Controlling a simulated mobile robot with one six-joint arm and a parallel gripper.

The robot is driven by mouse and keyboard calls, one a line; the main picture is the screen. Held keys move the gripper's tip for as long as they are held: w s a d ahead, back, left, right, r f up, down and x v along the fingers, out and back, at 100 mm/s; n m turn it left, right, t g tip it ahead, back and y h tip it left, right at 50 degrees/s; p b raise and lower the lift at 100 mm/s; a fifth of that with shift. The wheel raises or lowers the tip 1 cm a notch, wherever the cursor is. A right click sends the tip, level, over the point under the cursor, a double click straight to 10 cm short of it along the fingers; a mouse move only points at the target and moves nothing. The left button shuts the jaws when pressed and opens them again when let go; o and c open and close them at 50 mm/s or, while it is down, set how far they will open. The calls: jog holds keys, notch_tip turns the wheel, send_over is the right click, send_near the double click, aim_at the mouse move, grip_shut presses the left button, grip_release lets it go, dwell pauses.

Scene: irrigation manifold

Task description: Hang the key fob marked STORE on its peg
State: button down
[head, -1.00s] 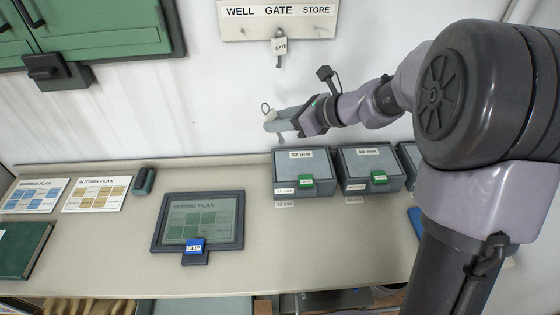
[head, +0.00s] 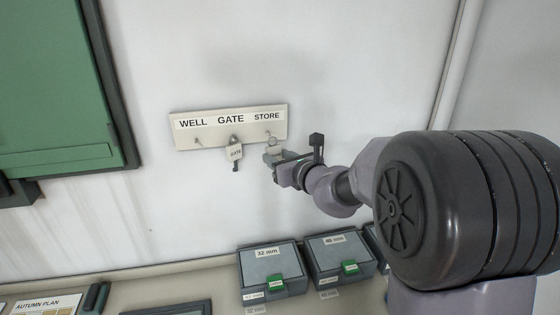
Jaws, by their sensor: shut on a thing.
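My gripper (head: 271,155) is shut on a key fob, of which mainly the ring (head: 272,142) shows above the fingers. The fob's face and marking are hidden by the fingers. The ring is just below the STORE label, close to the STORE peg (head: 267,132); I cannot tell whether the ring is around the peg or in front of it. The peg board (head: 228,136) on the wall reads WELL, GATE and STORE. The WELL peg (head: 197,142) is bare. A fob marked GATE (head: 235,153) hangs on the middle peg.
A 32 mm box (head: 268,260) and a 40 mm box (head: 336,248) stand on the bench below. A green cabinet (head: 60,90) is on the wall at left. The wall around the board is clear. A pipe (head: 455,65) runs down at right.

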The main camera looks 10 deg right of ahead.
jog(key=shift+w+f+p, duration=0.15)
jog(key=shift+w+p, duration=0.65)
jog(key=shift+w, duration=1.35)
jog(key=shift+w+f, duration=0.3)
jog(key=shift+w, duration=0.4)
jog(key=c, duration=0.8)
grip_release()
jog(key=shift+s, duration=0.1)
